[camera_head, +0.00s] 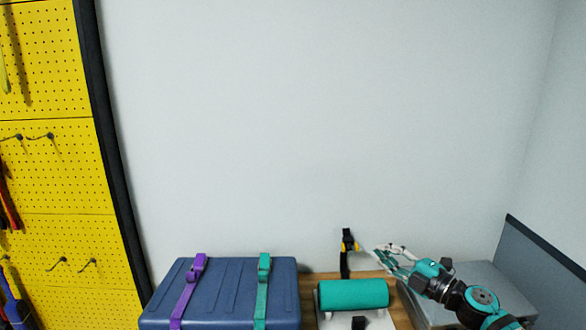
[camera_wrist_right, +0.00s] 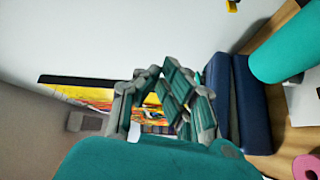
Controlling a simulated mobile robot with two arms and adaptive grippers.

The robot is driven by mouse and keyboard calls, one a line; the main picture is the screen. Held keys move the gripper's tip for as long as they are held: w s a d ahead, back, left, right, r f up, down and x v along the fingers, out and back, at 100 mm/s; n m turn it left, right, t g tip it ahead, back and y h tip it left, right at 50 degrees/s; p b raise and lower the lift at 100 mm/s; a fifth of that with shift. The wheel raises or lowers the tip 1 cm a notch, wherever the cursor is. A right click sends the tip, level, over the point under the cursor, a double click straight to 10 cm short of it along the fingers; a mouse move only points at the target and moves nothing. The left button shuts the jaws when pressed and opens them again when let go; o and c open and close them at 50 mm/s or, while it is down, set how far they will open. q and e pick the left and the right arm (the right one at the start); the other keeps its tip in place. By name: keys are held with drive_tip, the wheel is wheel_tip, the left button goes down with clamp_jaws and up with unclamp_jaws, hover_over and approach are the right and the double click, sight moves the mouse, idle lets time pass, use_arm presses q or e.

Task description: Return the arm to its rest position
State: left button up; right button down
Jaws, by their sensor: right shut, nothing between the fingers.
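My right arm comes in from the lower right of the head view. My left arm and gripper do not show.
A blue case (camera_head: 225,290) with a purple strap (camera_head: 186,298) and a teal strap (camera_head: 262,290) stands left of a teal roll (camera_head: 352,294). A grey case (camera_head: 500,290) is beneath my right arm. A yellow pegboard (camera_head: 55,165) is at left. Space above is clear.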

drive_tip(key=s+f+m+g+h, duration=0.2)
drive_tip(key=s+f+m+h, duration=1.1)
drive_tip(key=s+f+m, duration=0.7)
drive_tip(key=s+f+m+g+y, duration=0.15)
drive_tip(key=s+g, duration=0.25)
drive_tip(key=s, duration=0.7)
drive_tip(key=s+f+g, duration=0.2)
drive_tip(key=s+g, duration=0.3)
drive_tip(key=s, duration=0.7)
wheel_tip(320, 180, down, 25)
drive_tip(key=a+g, duration=0.1)
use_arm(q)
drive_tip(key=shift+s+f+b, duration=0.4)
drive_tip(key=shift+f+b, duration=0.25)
use_arm(e)
drive_tip(key=s+d+f+g, duration=0.1)
drive_tip(key=s+d+f, duration=0.2)
drive_tip(key=s+f, duration=1.5)
drive_tip(key=shift+f, duration=0.6)
